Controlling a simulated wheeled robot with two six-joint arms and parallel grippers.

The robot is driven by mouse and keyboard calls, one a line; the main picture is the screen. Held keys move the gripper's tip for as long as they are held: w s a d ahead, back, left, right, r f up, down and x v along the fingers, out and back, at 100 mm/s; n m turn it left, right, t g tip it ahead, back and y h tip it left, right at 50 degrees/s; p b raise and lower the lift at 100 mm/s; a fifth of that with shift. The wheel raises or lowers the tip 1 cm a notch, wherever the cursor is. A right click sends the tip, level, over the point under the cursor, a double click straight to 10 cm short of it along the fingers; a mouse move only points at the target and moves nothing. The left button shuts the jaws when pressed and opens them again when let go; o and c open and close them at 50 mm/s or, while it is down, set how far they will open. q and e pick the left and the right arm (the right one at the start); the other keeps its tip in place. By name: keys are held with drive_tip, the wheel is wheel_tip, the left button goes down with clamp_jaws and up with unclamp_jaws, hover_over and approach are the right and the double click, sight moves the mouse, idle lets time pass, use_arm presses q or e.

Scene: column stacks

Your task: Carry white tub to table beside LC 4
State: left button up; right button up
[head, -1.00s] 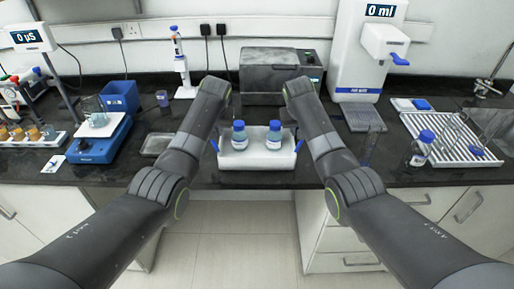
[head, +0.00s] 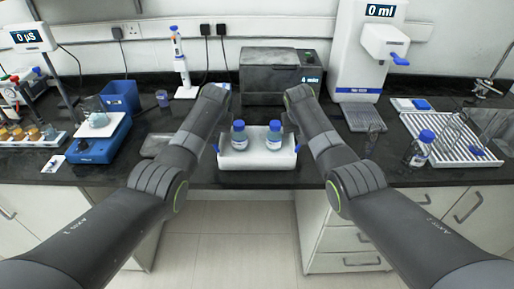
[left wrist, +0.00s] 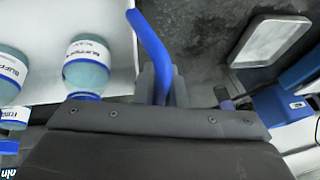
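The white tub (head: 257,161) stands out at the front middle of the bench in the head view. It has blue handles at both ends and holds blue-capped bottles, two of them clear in the head view. The left wrist view shows part of the tub's white wall (left wrist: 122,40) and labelled bottles. My left gripper (left wrist: 162,85) has its fingers close together around the blue left handle (left wrist: 150,45). My right arm reaches toward the tub's right end, but its fingers are hidden. I cannot tell whether the tub touches the bench.
A grey box device (head: 275,75) stands behind the tub. A white dispenser (head: 362,60) is at the back right, with a white rack (head: 450,138) and a bottle (head: 420,148) farther right. A shallow tray (head: 157,145) and a blue balance (head: 98,145) are at the left.

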use_arm(q)
clamp_jaws()
use_arm(e)
clamp_jaws()
use_arm(q)
drive_tip(key=shift+w+r, duration=0.1)
drive_tip(key=shift+r, duration=0.05)
use_arm(e)
drive_tip(key=shift+w+r, duration=0.1)
drive_tip(key=shift+r, duration=0.1)
